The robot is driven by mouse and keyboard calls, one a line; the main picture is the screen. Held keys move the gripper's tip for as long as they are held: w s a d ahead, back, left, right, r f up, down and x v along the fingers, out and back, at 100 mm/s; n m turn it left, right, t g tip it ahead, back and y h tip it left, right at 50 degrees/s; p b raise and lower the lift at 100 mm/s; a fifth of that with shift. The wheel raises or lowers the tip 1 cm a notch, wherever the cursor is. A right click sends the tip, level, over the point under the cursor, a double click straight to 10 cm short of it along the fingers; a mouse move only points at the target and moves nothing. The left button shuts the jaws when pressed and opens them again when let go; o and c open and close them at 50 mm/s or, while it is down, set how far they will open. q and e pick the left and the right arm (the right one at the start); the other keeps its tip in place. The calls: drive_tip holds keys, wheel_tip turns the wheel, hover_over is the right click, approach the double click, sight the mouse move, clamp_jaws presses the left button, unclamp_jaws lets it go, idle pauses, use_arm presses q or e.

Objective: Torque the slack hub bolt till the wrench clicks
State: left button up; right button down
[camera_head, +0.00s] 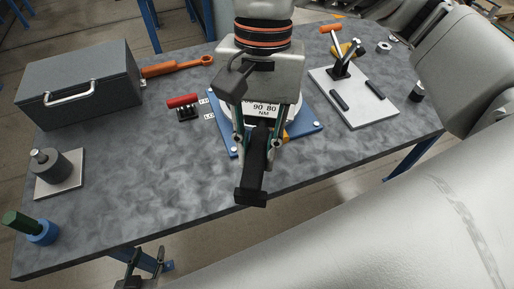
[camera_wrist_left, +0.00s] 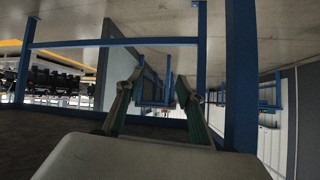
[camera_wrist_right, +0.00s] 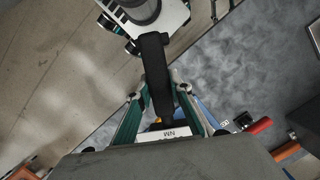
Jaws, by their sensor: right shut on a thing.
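My right gripper (camera_head: 256,150) is shut on a black bar-like handle (camera_head: 251,188) at the table's front middle. The handle's free end points toward the front edge; it also shows between the fingers in the right wrist view (camera_wrist_right: 153,55). Below the gripper are a blue base plate (camera_head: 306,128) and a white dial (camera_head: 263,108) marked 90, 80 and NM. The gripper covers most of the dial and plate. I cannot make out a hub bolt or the wrench's head. My left gripper (camera_head: 143,264) is open and empty, low beyond the table's front edge; its spread fingers show in the left wrist view (camera_wrist_left: 157,90).
A dark toolbox (camera_head: 82,88) stands at the back left, with an orange tool (camera_head: 178,66) beside it. A red-handled piece (camera_head: 183,103) sits left of the dial. A light plate with a lever clamp (camera_head: 365,105) is at right. A cylinder block (camera_head: 58,168) and a green-blue piece (camera_head: 42,232) are at left.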

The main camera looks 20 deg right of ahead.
use_arm(q)
drive_tip(key=shift+s+a+f+b, duration=0.15)
drive_tip(key=shift+f+b, duration=0.8)
drive_tip(key=shift+f, duration=0.15)
drive_tip(key=shift+s+a+f+b, duration=0.1)
drive_tip(key=shift+a+f+b, duration=0.05)
drive_tip(key=shift+f+b, duration=0.85)
drive_tip(key=shift+s+f, duration=0.1)
drive_tip(key=shift+f, duration=0.25)
